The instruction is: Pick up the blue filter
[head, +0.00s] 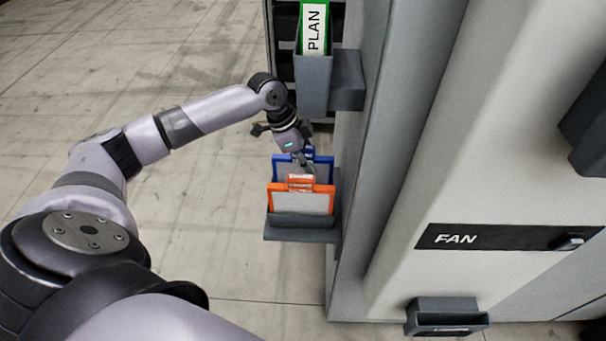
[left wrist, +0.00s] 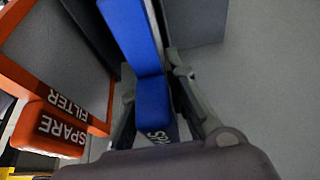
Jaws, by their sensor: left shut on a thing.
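The blue filter (head: 323,159) has a blue frame and a grey panel. It stands in the dark grey holder (head: 300,234) on the side of the cabinet, behind the orange filter (head: 299,203). My left gripper (head: 303,161) comes down from above and is shut on the blue filter at its top tab. In the left wrist view the blue filter (left wrist: 150,95) lies between the fingers of the gripper (left wrist: 158,125). The orange filter, marked SPARE FILTER, stands beside it (left wrist: 62,130). The lower part of the blue filter is hidden. My right gripper is not in view.
A grey bin (head: 314,85) with a green PLAN binder (head: 314,30) is fixed above the holder. Open concrete floor lies to the left.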

